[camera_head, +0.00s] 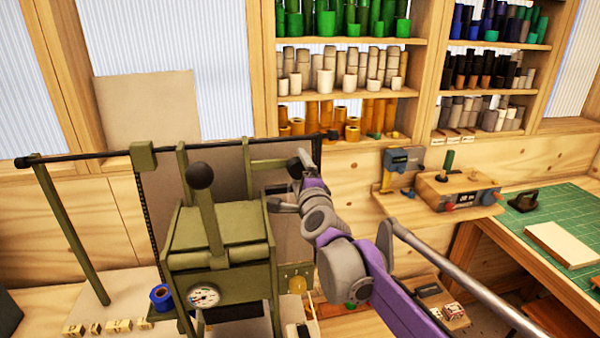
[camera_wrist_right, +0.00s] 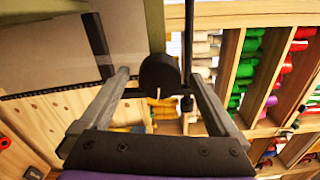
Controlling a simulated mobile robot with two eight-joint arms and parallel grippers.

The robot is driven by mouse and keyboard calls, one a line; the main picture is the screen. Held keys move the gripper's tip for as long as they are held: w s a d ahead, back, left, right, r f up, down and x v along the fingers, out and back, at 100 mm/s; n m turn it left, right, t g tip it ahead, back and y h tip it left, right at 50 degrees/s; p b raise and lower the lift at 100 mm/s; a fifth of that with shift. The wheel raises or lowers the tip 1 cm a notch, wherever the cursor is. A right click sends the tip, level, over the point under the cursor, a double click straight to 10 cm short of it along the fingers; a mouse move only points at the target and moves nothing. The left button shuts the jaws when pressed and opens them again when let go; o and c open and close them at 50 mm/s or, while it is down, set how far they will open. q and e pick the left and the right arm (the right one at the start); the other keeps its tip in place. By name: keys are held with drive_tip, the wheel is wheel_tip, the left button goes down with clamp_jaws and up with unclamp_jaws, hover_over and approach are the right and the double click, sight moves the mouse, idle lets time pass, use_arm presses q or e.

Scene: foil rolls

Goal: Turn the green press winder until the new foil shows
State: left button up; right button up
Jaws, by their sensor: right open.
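The green press (camera_head: 220,250) stands left of centre in the head view, with a ball-topped lever (camera_head: 201,176) upright at its front. A winder arm (camera_head: 268,165) at its upper right ends in a black knob (camera_head: 295,168). My right gripper (camera_head: 284,198) is close by the knob. In the right wrist view the black knob (camera_wrist_right: 159,74) sits between the fingertips of my open right gripper (camera_wrist_right: 157,82), with gaps at both sides. A plain brownish-grey sheet (camera_head: 218,165) is behind the press. I cannot tell whether it is foil. My left gripper is out of view.
Shelves of coloured foil rolls (camera_head: 345,70) line the back wall. A long dark bar (camera_head: 90,158) runs leftward from the press top. A small control box (camera_head: 456,188) and green cutting mat (camera_head: 550,230) are at right.

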drive_tip(key=shift+s, duration=0.1)
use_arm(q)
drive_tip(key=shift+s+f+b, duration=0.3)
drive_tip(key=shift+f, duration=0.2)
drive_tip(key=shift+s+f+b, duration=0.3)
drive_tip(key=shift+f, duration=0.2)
use_arm(e)
drive_tip(key=s+d, duration=0.2)
drive_tip(key=s, duration=0.8)
drive_tip(key=shift+s, duration=0.25)
drive_tip(key=shift+d, duration=0.1)
